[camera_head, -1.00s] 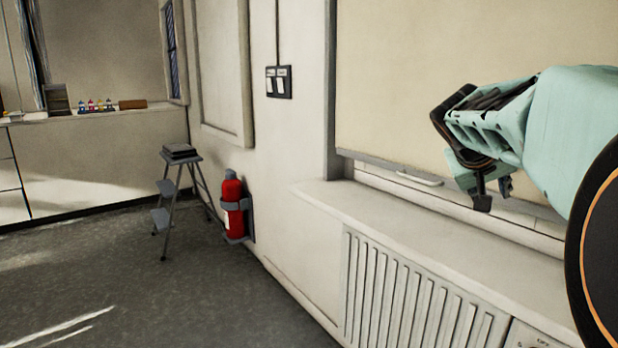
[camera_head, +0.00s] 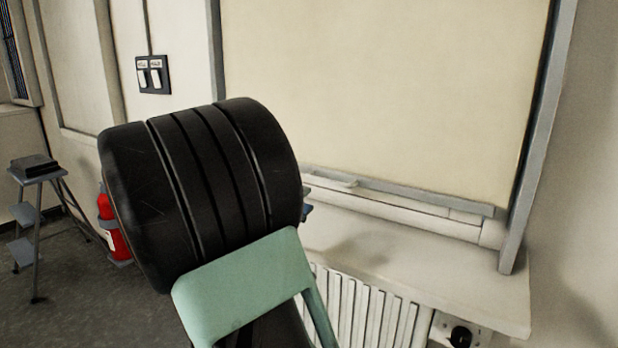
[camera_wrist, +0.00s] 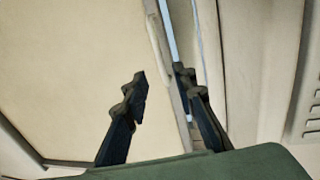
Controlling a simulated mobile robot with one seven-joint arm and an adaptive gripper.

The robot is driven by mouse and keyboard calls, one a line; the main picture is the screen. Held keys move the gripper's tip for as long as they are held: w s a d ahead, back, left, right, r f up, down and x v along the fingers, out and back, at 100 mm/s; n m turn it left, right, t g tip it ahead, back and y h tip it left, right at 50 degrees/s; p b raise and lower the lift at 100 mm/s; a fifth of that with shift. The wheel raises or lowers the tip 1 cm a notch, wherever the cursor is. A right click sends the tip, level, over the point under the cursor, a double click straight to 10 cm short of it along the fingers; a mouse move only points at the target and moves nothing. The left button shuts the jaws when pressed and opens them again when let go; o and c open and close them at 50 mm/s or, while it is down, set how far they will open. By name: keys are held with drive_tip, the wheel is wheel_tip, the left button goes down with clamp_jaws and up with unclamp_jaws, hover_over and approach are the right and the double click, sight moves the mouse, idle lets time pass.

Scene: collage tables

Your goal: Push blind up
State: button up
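The cream blind (camera_head: 385,85) hangs down over the window nearly to the sill, with a grey bottom bar (camera_head: 430,195) and a small pale handle (camera_head: 335,180). In the wrist view the blind (camera_wrist: 75,70) fills the left side, and its bar and handle (camera_wrist: 156,38) run up the picture. My gripper (camera_wrist: 160,78) is open, its two dark fingers apart on either side of the bar's line. The handle lies beyond the fingertips; I cannot tell whether anything touches. In the head view my black wrist joint hides most of the gripper.
The window sill (camera_head: 400,255) juts out below the blind, above a white radiator (camera_head: 365,308). A grey frame post (camera_head: 540,140) stands at the right. A light switch (camera_head: 153,74), a red fire extinguisher (camera_head: 112,225) and a step stool (camera_head: 37,205) are at the left.

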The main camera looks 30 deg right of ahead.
sight(325, 182)
drive_tip(key=b+x, duration=0.1)
drive_tip(key=x, duration=0.9)
drive_tip(key=shift+d, duration=0.3)
clamp_jaws()
